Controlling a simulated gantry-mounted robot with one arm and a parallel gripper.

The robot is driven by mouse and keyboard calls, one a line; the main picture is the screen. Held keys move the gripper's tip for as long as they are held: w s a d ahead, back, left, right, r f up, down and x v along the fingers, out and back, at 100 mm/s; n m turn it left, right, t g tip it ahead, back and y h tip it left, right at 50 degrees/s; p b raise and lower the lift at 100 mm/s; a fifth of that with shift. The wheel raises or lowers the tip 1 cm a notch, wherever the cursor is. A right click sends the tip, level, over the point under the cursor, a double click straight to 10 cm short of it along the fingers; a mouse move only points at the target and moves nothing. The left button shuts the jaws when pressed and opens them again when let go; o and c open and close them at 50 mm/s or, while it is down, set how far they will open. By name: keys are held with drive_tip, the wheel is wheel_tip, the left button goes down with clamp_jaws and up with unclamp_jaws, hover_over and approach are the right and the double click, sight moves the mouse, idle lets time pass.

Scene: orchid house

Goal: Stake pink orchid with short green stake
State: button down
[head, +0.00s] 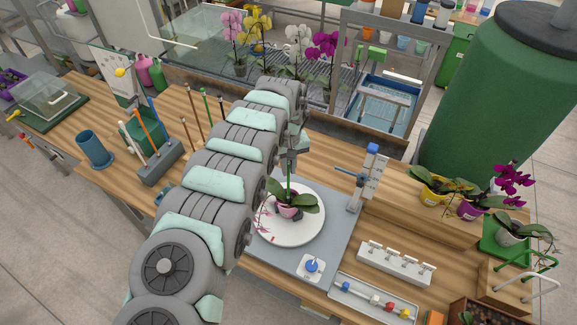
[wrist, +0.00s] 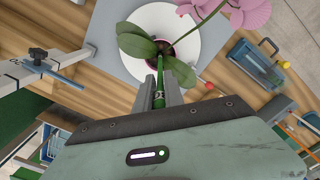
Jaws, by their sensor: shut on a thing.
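The pink orchid stands in a pink pot (head: 290,212) on a white round plate (head: 312,235). Its broad green leaves (head: 304,198) spread over the pot, and its pink blooms (head: 266,217) hang to the left. In the wrist view the blooms (wrist: 245,12) are at the top right and a leaf (wrist: 135,42) is left of the pot. My gripper (head: 291,151) is above the pot, shut on a green stake (head: 289,181) that points down towards it. The stake (wrist: 160,84) also shows between the fingers (wrist: 160,102). I cannot tell whether its lower tip is in the pot.
A stand with a blue-tipped arm (head: 365,175) rises right of the plate. A white clip rack (head: 395,264) and a tray of coloured balls (head: 374,300) lie to the right. A grey block (head: 163,166) holds several rods at left. Potted orchids (head: 455,190) stand far right.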

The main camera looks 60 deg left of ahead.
drive_tip(key=shift+f, duration=0.4)
drive_tip(key=c, duration=1.3)
unclamp_jaws()
drive_tip(key=shift+c, duration=0.2)
wheel_tip(320, 180, up, 9)
drive_tip(key=shift+a+r+b, duration=0.15)
drive_tip(key=shift+r+b, duration=0.05)
drive_tip(key=shift+b, duration=0.3)
drive_tip(key=shift+d+r, duration=0.2)
drive_tip(key=shift+r, duration=0.55)
